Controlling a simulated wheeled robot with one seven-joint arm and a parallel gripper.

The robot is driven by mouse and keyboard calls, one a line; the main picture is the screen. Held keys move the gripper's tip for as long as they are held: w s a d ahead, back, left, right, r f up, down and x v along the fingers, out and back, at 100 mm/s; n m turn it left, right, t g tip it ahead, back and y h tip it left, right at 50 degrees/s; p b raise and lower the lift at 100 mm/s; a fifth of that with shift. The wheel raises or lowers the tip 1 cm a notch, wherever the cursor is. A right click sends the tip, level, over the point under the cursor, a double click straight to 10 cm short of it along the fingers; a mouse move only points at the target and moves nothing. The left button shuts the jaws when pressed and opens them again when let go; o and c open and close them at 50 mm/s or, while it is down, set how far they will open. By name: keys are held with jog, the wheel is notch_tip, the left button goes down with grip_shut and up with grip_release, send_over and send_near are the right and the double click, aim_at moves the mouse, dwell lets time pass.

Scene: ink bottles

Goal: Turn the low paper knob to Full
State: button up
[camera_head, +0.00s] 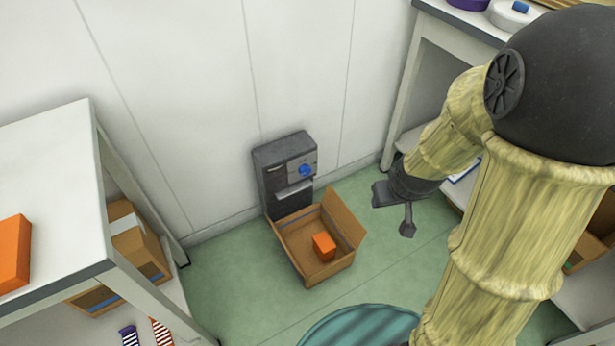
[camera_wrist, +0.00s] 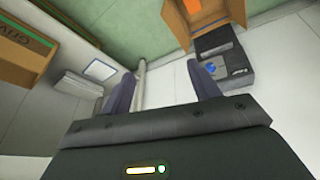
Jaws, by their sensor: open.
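The blue knob (camera_head: 305,171) sits on the front panel of a dark grey machine (camera_head: 285,150) that stands against the wall. Its markings are too small to read. The knob also shows in the wrist view (camera_wrist: 211,68), on the machine (camera_wrist: 222,68) at upper right. My gripper (camera_head: 393,212) is to the right of the machine, apart from it, and touches nothing. In the wrist view its two fingers (camera_wrist: 163,88) are spread wide with nothing between them.
An open cardboard box (camera_head: 290,240) with an orange block (camera_head: 324,246) in it sits on the floor in front of the machine. A white table (camera_head: 50,190) stands at left, another (camera_head: 465,32) at upper right. Green floor (camera_head: 230,290) is clear left of the box.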

jog(key=w+f+n+t+h+b, duration=0.1)
jog(key=w+f+n+t+b, duration=0.55)
jog(key=w+f+n, duration=0.8)
jog(key=w+a+f+n+t+y+b, duration=0.1)
jog(key=a+f+n+t+y+b, duration=0.3)
jog(key=a+f+n+y, duration=0.7)
notch_tip(320, 180, down, 3)
jog(key=n, duration=0.8)
jog(key=shift+a+b, duration=0.3)
jog(key=shift+w, duration=0.1)
